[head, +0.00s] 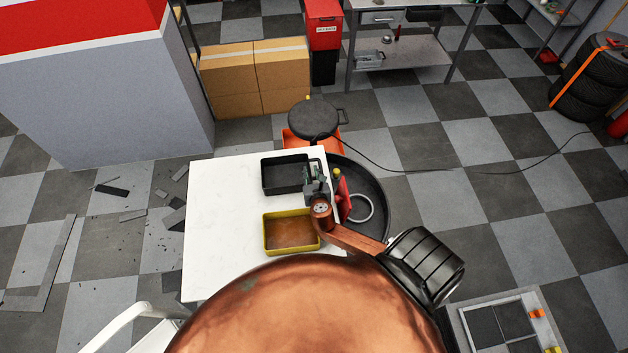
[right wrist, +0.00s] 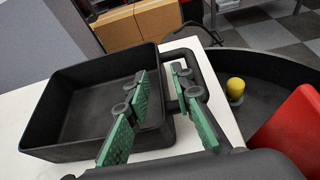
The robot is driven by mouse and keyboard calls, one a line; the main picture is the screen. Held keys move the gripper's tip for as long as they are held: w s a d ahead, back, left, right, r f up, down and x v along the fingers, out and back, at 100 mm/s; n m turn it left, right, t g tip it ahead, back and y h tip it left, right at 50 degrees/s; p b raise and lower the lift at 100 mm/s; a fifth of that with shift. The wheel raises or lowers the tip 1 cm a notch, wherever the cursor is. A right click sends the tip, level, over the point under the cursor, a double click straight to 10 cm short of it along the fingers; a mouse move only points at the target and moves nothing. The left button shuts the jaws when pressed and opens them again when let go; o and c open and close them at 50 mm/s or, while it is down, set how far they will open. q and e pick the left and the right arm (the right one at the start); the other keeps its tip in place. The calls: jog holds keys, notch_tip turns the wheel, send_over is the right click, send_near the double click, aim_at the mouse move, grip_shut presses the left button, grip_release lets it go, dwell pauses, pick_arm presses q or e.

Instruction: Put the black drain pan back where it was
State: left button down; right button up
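The black drain pan (head: 284,178) is a rectangular tray on the white table, near its back right. In the right wrist view the pan (right wrist: 75,150) looks empty and has a loop handle on its right side. My right gripper (head: 311,174) is at the pan's right side. In the right wrist view its green fingers (right wrist: 161,88) are apart, one at the pan's inner side and the other by the handle. The near rim is partly hidden by the fingers. My left gripper is not in view.
A yellow tray (head: 291,247) with a brown inside sits in front of the black pan. A black stool (head: 313,118) stands behind. The table's left side is clear.

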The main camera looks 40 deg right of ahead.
jog(key=v, duration=1.1)
